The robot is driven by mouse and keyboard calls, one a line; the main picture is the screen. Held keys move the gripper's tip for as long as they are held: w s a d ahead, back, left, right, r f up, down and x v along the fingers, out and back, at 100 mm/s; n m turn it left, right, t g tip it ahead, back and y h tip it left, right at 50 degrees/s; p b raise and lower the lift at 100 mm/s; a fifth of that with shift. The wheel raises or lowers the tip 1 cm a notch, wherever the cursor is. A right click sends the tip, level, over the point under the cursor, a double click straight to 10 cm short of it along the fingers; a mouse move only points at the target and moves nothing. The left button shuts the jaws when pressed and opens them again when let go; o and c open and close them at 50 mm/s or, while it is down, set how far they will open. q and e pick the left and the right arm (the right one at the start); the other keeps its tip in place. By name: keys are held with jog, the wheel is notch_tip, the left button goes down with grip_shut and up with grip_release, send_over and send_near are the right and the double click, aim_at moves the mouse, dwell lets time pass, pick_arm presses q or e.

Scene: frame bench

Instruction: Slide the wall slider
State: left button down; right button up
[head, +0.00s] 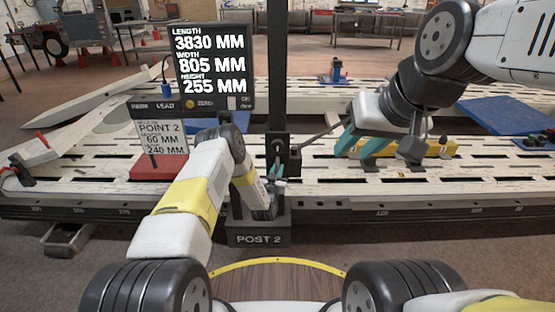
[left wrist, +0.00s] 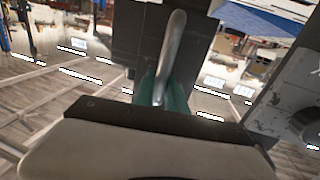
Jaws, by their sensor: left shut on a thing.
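The black upright post (head: 280,75) stands on a base marked POST 2 (head: 258,239). A dark slider block (head: 281,154) sits low on the post, with a thin rod reaching up to the right. My left gripper (head: 276,180) is at the block, its teal fingers shut on the slider's handle. In the left wrist view the handle is a rounded metal bar (left wrist: 172,50) between the teal fingers (left wrist: 165,95). My right gripper (head: 372,148) is at the right above the bench; its teal fingers look apart and I see nothing between them.
A screen (head: 212,66) shows length, width and height readings left of the post. A POINT 2 card (head: 161,138) stands on a red base. A yellow bar (head: 437,148) lies behind my right gripper. The slatted bench (head: 480,170) spans the view; a blue pad (head: 495,114) lies far right.

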aim_at(278, 147)
pick_arm(q)
notch_tip(278, 147, up, 11)
jog(key=shift+f, duration=0.15)
jog(key=c, duration=1.4)
grip_release()
jog(key=shift+o, duration=0.2)
jog(key=shift+f, duration=0.1)
jog(key=s+a, duration=0.1)
jog(key=s, duration=0.6)
jog(key=shift+s+a, duration=0.3)
